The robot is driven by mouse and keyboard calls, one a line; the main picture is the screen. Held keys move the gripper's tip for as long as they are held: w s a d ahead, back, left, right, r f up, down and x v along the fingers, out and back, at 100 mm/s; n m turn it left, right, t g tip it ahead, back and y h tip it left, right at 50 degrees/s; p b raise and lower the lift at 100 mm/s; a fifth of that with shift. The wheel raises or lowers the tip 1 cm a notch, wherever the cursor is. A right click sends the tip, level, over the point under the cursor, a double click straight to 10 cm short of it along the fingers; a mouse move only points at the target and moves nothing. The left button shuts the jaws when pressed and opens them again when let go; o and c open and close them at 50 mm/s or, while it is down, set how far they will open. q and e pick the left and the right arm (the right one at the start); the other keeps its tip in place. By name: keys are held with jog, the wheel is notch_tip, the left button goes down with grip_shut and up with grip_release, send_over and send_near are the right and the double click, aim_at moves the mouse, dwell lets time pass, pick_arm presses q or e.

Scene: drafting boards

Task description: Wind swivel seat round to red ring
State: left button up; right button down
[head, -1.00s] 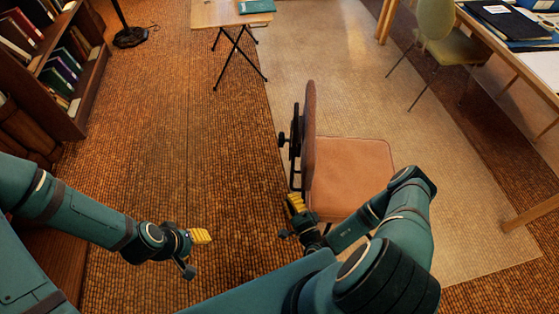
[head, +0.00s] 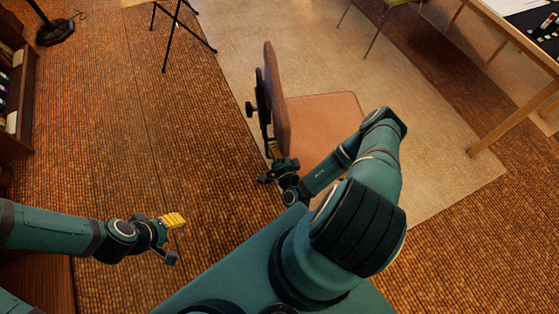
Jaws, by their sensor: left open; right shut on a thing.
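The swivel seat (head: 322,108) has a tan-pink pad and an upright backrest (head: 277,88) seen nearly edge-on at its left. A dark bracket with a black knob (head: 252,108) runs down behind the backrest. My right forearm hides the near right part of the pad, and the seat's base is hidden. My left gripper (head: 176,220) is open and empty above the brown carpet, to the left and nearer. No red ring shows in view.
A pale rug (head: 440,170) lies under the seat and to its right. A wooden table (head: 500,125) stands at right, with a chair (head: 375,25) at the top. A bookcase (head: 15,110) is at left, and folding-table legs (head: 180,30) are at top. Brown carpet at left is clear.

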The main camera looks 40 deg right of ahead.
pick_arm(q)
jog(key=shift+w+f+b, duration=0.15)
jog(key=shift+f+b, duration=0.35)
jog(key=shift+f, duration=0.2)
pick_arm(e)
jog(key=shift+x, duration=2.2)
pick_arm(q)
jog(key=r+p, duration=0.3)
jog(key=shift+s+r, duration=0.2)
jog(key=shift+s, duration=0.15)
pick_arm(e)
jog(key=x, duration=0.7)
jog(key=shift+d, duration=0.2)
jog(key=shift+s, duration=0.1)
